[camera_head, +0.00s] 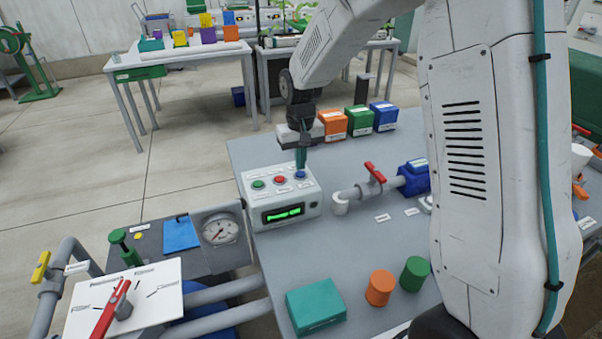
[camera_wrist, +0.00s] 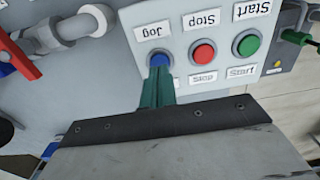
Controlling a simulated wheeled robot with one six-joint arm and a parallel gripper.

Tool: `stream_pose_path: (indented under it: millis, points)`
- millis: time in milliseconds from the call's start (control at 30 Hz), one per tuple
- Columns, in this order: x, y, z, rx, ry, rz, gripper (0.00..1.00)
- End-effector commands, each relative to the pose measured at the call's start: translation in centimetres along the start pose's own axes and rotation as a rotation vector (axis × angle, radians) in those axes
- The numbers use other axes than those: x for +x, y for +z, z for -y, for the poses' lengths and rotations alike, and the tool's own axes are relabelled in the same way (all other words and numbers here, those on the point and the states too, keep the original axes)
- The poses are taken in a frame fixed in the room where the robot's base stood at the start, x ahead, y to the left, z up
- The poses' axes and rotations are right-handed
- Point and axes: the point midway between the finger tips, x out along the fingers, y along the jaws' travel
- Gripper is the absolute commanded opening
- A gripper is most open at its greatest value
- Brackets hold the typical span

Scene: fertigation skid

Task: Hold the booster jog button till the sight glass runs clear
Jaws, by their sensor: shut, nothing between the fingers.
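A white control box (camera_head: 297,196) stands on the grey bench, with a lit green display (camera_head: 283,213) on its front. On its top are green, red and blue buttons. The wrist view labels the blue button (camera_wrist: 161,60) "Jog", the red one (camera_wrist: 204,53) "Stop" and the green one (camera_wrist: 247,44) "Start". My gripper (camera_head: 301,165) points down with its teal fingers shut and empty, tips at the blue button. The fingers (camera_wrist: 157,75) overlap that button's edge; I cannot tell whether it is pressed. I cannot pick out a sight glass.
A pipe with a red-handled valve (camera_head: 371,180) and a blue pump (camera_head: 413,178) stand right of the box. Orange (camera_head: 332,124), green (camera_head: 358,119) and blue (camera_head: 384,116) boxes sit behind. A round gauge (camera_head: 220,229) is at left. The bench in front of the box is partly clear.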

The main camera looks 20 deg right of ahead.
Motion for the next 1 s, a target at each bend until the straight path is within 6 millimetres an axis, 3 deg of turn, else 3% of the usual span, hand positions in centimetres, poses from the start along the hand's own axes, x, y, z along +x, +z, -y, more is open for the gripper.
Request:
stream_pose_path:
  millis: [1000]
  points:
    - [1.7,0.0,0.0,0.000,0.000,0.000,0.00]
